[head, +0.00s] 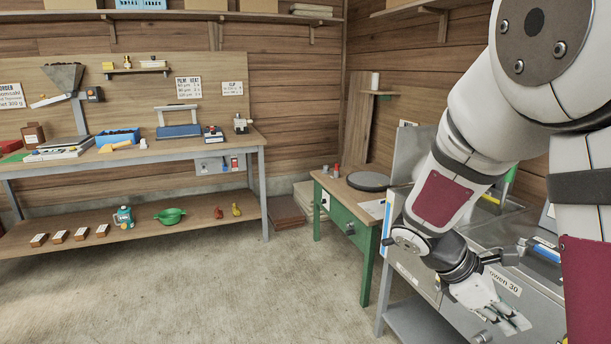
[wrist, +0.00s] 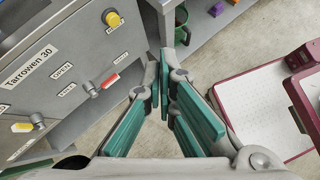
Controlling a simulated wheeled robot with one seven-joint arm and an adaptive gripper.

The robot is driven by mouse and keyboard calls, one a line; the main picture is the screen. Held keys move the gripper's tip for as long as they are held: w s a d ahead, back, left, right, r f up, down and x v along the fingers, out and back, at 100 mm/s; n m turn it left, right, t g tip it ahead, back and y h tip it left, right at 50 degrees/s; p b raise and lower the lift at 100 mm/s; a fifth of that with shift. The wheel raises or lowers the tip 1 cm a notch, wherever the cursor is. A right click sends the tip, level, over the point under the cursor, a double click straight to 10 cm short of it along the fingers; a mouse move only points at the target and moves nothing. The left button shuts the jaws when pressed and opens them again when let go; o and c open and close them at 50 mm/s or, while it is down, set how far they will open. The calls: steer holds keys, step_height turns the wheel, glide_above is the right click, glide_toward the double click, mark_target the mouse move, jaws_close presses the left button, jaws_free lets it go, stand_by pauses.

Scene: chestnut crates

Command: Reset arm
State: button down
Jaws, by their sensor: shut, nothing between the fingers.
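My gripper (wrist: 164,62) shows in the wrist view with teal finger pads. Its fingertips come together and hold nothing. In the head view my gripper (head: 502,316) hangs at the lower right, at the end of my bent white and maroon arm, in front of a grey machine (head: 425,268) labelled "owen 30". I cannot tell the exact gap between gripper and machine.
A green table (head: 345,215) with a dark round plate stands left of the machine. A long workbench (head: 180,145) with a lower shelf lines the back wall. The concrete floor (head: 230,290) between is clear. A maroon-edged white tray (wrist: 262,108) lies right of the fingers in the wrist view.

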steer(key=s+a+r+m+t+y, duration=0.2)
steer(key=s+a+r+m+y, duration=0.25)
steer(key=s+a+m, duration=0.45)
steer(key=s+a+r+m+t+y, duration=0.2)
steer(key=s+a+r+m+y, duration=0.4)
steer(key=s, duration=0.6)
step_height(320, 180, up, 12)
steer(key=n+t+h+p, duration=0.1)
steer(key=t+p, duration=0.1)
steer(key=p, duration=1)
steer(key=shift+a+r+t, duration=0.15)
steer(key=shift+a+t, duration=0.25)
steer(key=shift+w, duration=0.1)
